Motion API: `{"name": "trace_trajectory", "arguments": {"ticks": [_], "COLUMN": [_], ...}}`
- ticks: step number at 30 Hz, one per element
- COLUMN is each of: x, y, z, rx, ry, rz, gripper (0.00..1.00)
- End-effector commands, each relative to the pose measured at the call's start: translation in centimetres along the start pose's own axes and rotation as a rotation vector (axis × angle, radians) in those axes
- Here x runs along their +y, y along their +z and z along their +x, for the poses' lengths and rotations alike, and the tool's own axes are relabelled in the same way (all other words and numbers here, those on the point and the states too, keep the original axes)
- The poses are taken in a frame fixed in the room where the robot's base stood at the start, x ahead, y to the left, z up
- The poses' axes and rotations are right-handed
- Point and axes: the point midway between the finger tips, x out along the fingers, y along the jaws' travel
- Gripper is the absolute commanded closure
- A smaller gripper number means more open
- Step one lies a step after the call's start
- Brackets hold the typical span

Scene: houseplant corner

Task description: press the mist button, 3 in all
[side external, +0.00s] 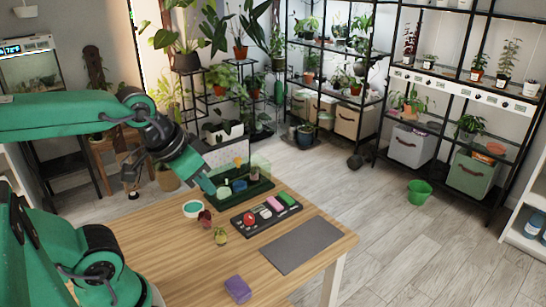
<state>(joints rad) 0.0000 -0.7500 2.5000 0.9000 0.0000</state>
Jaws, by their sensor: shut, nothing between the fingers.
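A dark button panel (238,224) lies on the wooden table, right of my gripper. It carries a red round button (249,219), a pink button (275,203) and a green button (287,198), with a pale part between red and pink. No label is readable, so I cannot tell which is the mist button. My gripper (208,189) is shut and empty, pointing down and right. In the picture it is up and left of the panel, apart from it, near the left end of a dark green tray (262,190).
The tray holds small cups and a clear block. A teal-filled bowl (193,208), a dark red small plant (205,218) and a yellow-green one (220,236) stand left of the panel. A grey mat (302,245) and a purple block (238,288) lie nearer; the front table is mostly clear.

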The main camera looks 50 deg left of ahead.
Motion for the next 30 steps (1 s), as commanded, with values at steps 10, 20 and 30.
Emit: {"name": "trace_trajectory", "arguments": {"ticks": [10,20,30], "x": [0.0,0.0,-0.6], "y": [0.0,-0.1,-2.0], "z": [0.0,0.1,1.8], "rx": [0.0,0.001,0.027], "ry": [0.0,-0.001,-0.012], "rz": [0.0,0.003,0.068], "gripper": [1.0,1.0,1.0]}}
